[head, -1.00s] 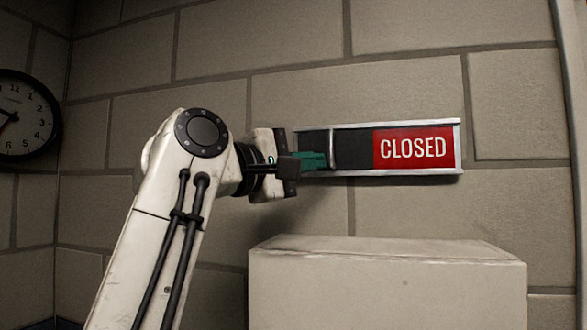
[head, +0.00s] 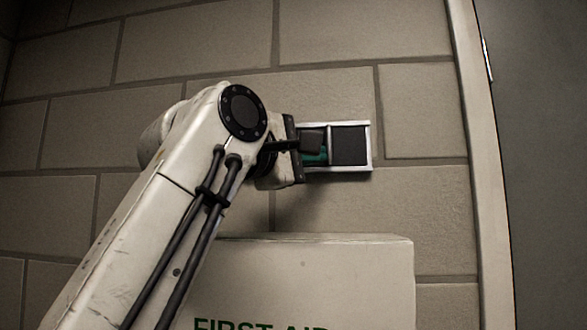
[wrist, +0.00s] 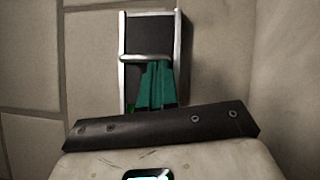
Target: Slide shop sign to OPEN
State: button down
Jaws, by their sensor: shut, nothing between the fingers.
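The shop sign (head: 350,146) is a silver-framed slide sign on the block wall. Its right part shows a plain dark panel, and no CLOSED lettering is visible. A thin silver slider handle (head: 328,145) stands upright across it. My gripper (head: 315,155) is shut, its teal fingers at the left side of the handle, close to or touching it. In the wrist view the fingers (wrist: 157,85) reach the handle (wrist: 145,57) inside the sign frame (wrist: 178,45). A sliver of bright green shows beside the fingers there. My arm hides the sign's left part.
A white FIRST AID box (head: 330,275) sits just below the sign, under my wrist. A pale door frame (head: 474,160) and grey door (head: 540,160) stand to the right. The wall between sign and door frame is clear.

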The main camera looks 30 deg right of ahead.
jog(key=shift+d, duration=0.1)
jog(key=shift+s, duration=0.1)
jog(key=v, duration=1.1)
jog(key=shift+b, duration=0.4)
